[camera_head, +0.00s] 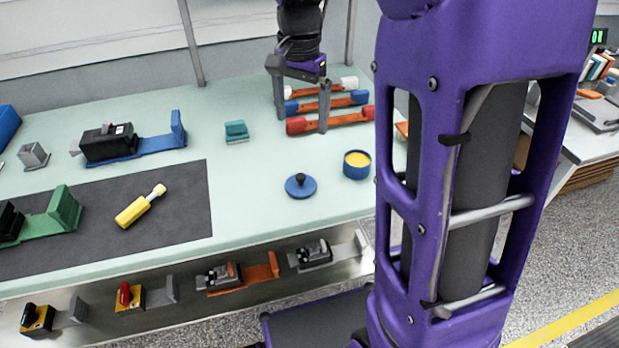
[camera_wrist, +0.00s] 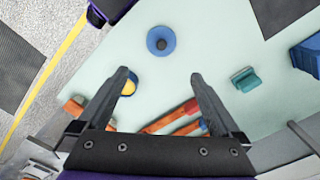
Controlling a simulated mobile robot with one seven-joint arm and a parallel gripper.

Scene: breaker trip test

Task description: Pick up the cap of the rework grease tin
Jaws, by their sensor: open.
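The cap (camera_head: 300,185) is a blue disc with a dark knob on top. It lies on the pale green table, left of the grease tin. The tin (camera_head: 357,164) is a small round blue pot, open, with yellow grease inside. In the wrist view the cap (camera_wrist: 160,41) is at the top centre, beyond the fingertips, and the tin (camera_wrist: 129,87) is partly hidden behind the left finger. My gripper (camera_head: 302,103) is open and empty above the back of the table, over the coloured-handled tools; its fingers also show in the wrist view (camera_wrist: 162,76).
Several orange tools with white, blue and red ends (camera_head: 330,120) lie under my gripper. A teal block (camera_head: 236,131) stands left of them. A dark mat (camera_head: 190,215) holds a yellow tool (camera_head: 140,206). The table around the cap is clear. Breakers sit on a lower shelf (camera_head: 190,303).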

